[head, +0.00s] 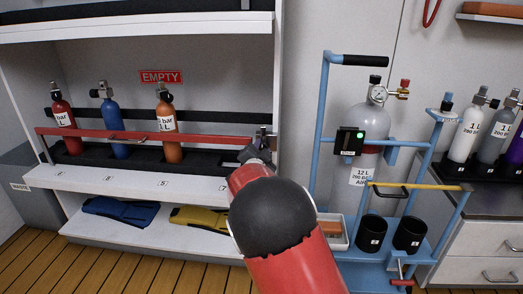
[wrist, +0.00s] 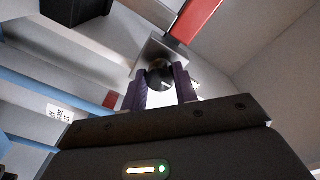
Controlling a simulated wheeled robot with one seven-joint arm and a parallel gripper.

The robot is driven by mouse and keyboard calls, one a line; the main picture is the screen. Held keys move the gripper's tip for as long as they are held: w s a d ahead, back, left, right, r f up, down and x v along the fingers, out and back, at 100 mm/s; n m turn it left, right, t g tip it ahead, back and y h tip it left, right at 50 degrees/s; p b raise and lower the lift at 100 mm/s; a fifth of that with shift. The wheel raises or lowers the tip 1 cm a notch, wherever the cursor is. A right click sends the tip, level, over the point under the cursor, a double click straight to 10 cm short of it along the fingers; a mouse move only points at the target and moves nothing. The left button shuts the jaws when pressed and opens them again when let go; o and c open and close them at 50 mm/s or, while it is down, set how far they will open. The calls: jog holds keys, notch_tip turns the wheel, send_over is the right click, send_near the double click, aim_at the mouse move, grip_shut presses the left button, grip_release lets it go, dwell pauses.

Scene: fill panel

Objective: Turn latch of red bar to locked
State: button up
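The red bar (head: 95,135) runs across the front of the lower shelf, before a red, a blue and an orange cylinder. Its right end is near my gripper (head: 262,141), and my arm hides part of that area. In the wrist view, a red piece (wrist: 197,18), apparently the bar, meets a pale bracket (wrist: 150,50). A dark round knob (wrist: 160,74), apparently the latch, sits between the two purple fingers of my gripper (wrist: 160,82). The fingers stand apart, one on each side of the knob. I cannot tell whether they touch it. The latch's turn position is unclear.
A blue trolley (head: 318,150) with a grey cylinder (head: 372,125) stands right of my arm. The shelf's side wall (head: 278,80) is close to my gripper.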

jog(key=c, duration=0.3)
jog(key=n, duration=0.3)
jog(key=shift+n+p, duration=0.4)
jog(key=n+p, duration=0.1)
jog(key=n, duration=0.3)
jog(key=shift+n, duration=0.3)
jog(key=n, duration=0.3)
jog(key=n+p, duration=0.1)
jog(key=n, duration=0.1)
jog(key=shift+n+t+y, duration=0.3)
jog(key=shift+n, duration=0.1)
jog(key=shift+n+p, duration=0.65)
jog(key=shift+n, duration=1.55)
